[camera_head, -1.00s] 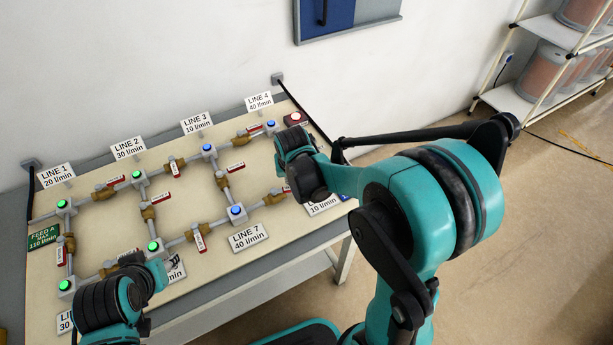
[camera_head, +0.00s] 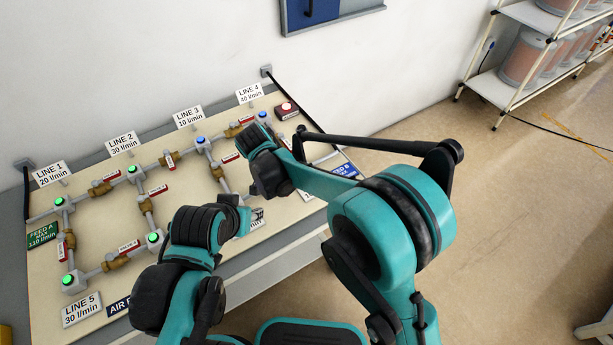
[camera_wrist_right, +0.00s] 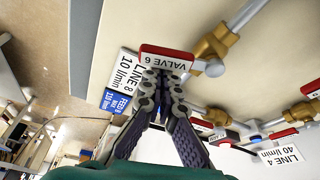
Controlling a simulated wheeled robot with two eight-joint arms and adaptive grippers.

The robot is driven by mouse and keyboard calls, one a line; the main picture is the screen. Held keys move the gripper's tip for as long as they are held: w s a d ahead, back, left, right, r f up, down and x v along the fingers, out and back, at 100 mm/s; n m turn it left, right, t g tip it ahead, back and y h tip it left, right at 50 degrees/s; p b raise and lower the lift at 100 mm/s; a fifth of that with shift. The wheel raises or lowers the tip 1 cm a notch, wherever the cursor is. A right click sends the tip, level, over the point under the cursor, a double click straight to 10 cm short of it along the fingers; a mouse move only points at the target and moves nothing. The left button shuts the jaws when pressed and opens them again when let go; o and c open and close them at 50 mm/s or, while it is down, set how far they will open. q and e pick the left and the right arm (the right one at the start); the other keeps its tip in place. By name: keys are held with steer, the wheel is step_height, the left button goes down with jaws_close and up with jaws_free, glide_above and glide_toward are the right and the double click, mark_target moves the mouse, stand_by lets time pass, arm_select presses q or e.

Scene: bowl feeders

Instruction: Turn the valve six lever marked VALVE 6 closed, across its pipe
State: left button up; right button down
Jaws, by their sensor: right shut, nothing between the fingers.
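The VALVE 6 lever (camera_wrist_right: 152,68), red with a white label, shows upside down in the right wrist view. It sits beside a brass valve body (camera_wrist_right: 212,46) on a grey pipe (camera_wrist_right: 243,14) and lies at an angle to that slanting pipe. My right gripper (camera_wrist_right: 172,80) is shut and empty, its fingertips at the lever's label edge; I cannot tell whether they touch. In the head view my right wrist (camera_head: 266,168) hides this valve. My left wrist (camera_head: 205,228) is over the panel's front, and its fingers cannot be made out.
The sloping panel (camera_head: 105,215) carries several other brass valves with red levers, junctions with green or blue lights, and line signs. A LINE 8 sign (camera_wrist_right: 130,72) is close to my right fingers.

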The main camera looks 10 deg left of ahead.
steer(key=shift+s+a+m, duration=0.15)
steer(key=shift+s+m, duration=0.1)
steer(key=shift+m, duration=0.15)
arm_select(q)
steer(key=shift+w+d+r, duration=0.1)
steer(key=shift+d+r, duration=0.15)
steer(key=shift+d, duration=0.05)
arm_select(e)
steer(key=shift+s+a, duration=0.2)
steer(key=shift+s, duration=0.3)
arm_select(q)
steer(key=shift+w+d, duration=0.1)
arm_select(e)
steer(key=shift+s+a, duration=0.15)
steer(key=shift+s, duration=0.05)
steer(key=shift+w+d, duration=0.25)
steer(key=shift+d, duration=0.05)
steer(key=shift+w+d, duration=0.95)
steer(key=shift+d, duration=0.25)
arm_select(q)
steer(key=r+p, duration=0.3)
steer(key=shift+s+a+r+p, duration=0.2)
steer(key=shift+s+p, duration=0.05)
steer(key=shift+p, duration=0.15)
arm_select(e)
steer(key=v, duration=1)
steer(key=shift+w+a, duration=0.15)
steer(key=shift+w, duration=0.3)
